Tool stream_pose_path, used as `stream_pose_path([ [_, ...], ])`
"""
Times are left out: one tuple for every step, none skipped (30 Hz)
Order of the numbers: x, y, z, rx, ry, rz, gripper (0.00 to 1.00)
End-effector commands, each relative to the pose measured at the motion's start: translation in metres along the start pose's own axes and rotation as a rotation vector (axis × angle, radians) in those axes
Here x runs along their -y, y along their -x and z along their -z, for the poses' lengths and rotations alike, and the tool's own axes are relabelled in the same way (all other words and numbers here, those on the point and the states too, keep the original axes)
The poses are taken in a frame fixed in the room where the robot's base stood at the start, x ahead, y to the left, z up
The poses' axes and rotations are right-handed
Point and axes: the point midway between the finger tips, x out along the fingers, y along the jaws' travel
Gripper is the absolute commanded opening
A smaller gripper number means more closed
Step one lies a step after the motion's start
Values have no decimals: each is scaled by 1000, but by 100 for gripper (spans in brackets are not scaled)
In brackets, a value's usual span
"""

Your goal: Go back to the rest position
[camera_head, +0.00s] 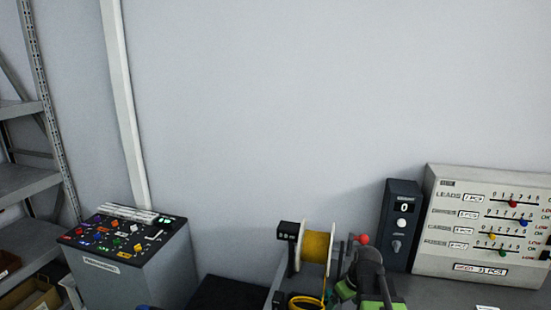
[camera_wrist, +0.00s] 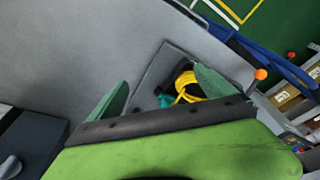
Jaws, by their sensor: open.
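My gripper (camera_wrist: 160,92) shows in the wrist view with its two green fingers spread wide apart and nothing held between them. Beyond the fingers, a yellow coil (camera_wrist: 186,86) lies on a grey surface, apart from them as far as I can tell. In the head view, my dark and green arm shows at the bottom, right of the middle, in front of the bench. It partly hides what lies behind it.
A yellow spool (camera_head: 316,247) stands just left of my arm, with a yellow coil (camera_head: 306,302) below it. A dark counter box (camera_head: 402,225) and a white panel with sliders (camera_head: 487,225) stand right. A control console (camera_head: 125,245) and grey shelves (camera_head: 25,183) are left.

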Motion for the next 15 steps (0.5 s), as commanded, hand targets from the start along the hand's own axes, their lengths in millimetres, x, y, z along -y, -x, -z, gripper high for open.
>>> stream_pose_path([
  [34, -9, 4, 23, 18, 7, 94],
  [50, -12, 5, 39, 18, 10, 94],
  [71, -15, 6, 61, 13, 10, 94],
  [85, -17, 4, 78, 4, 10, 94],
  [99, -19, 2, 97, -11, 6, 94],
  [113, -20, -5, 125, -47, -3, 94],
  [118, -18, -12, 147, -88, -14, 94],
  [116, -16, -19, 163, -138, -26, 94],
  [113, -13, -28, 184, -201, -42, 94],
  [113, -12, -32, 197, -243, -51, 94],
  [112, -12, -36, 208, -282, -59, 94],
  [111, -11, -39, 219, -327, -70, 94],
  [110, -11, -40, 224, -355, -75, 94],
  [112, -10, -40, 228, -378, -77, 94],
  [114, -11, -40, 231, -400, -78, 94],
])
